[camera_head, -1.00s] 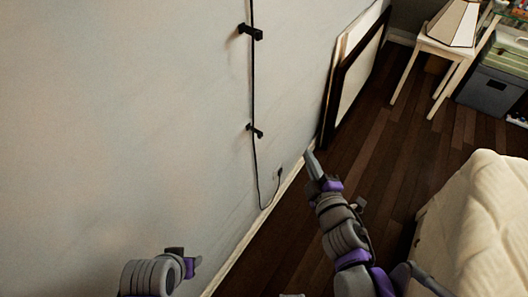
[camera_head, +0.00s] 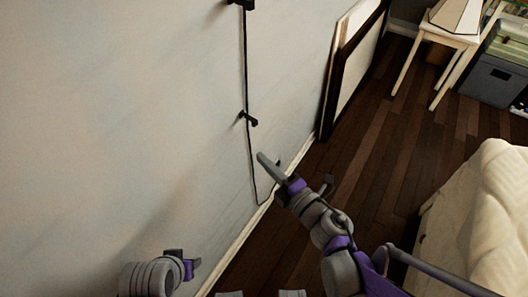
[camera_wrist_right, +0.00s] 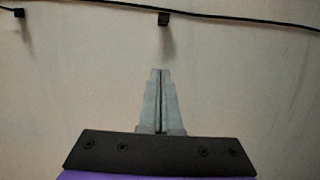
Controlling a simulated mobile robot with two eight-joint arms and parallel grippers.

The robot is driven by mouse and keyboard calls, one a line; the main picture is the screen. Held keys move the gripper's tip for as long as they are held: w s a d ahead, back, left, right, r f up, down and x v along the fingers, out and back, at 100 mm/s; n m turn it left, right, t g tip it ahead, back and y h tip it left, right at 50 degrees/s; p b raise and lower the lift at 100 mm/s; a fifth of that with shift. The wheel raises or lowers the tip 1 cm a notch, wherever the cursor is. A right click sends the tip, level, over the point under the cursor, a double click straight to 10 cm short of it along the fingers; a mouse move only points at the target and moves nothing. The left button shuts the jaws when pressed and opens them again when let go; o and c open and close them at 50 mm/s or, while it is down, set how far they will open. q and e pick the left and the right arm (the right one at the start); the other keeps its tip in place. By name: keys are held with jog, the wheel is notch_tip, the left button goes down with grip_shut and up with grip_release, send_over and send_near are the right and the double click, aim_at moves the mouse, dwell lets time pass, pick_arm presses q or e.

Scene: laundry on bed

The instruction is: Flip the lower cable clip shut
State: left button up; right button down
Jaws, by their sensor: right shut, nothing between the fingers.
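The lower cable clip (camera_head: 248,118) is a small dark clip on the wall, with the black cable (camera_head: 247,70) running down through it. In the right wrist view a dark clip (camera_wrist_right: 163,18) sits on the cable (camera_wrist_right: 220,16), ahead of the fingertips. The upper clip (camera_head: 242,4) is at the top edge of the head view. My right gripper (camera_head: 262,157) is shut and empty, below and a little right of the lower clip and apart from it; its closed fingers (camera_wrist_right: 157,72) also show in the right wrist view. My left gripper (camera_head: 188,262) is low at the left, its fingertips unclear.
The pale wall (camera_head: 110,110) fills the left. A framed panel (camera_head: 350,70) leans on it to the right of the cable. A bed with cream cover (camera_head: 485,220) stands at the right. Dark wooden floor (camera_head: 370,160) lies between. A white stool (camera_head: 450,40) is at the back.

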pick_arm(q)
notch_tip(320, 180, down, 2)
jog(key=shift+w+f+b, duration=0.15)
jog(key=shift+f+b, duration=0.05)
jog(key=shift+b, duration=0.75)
pick_arm(e)
jog(key=w+a, duration=0.2)
jog(key=w, duration=0.8)
pick_arm(q)
jog(key=shift+a, duration=0.1)
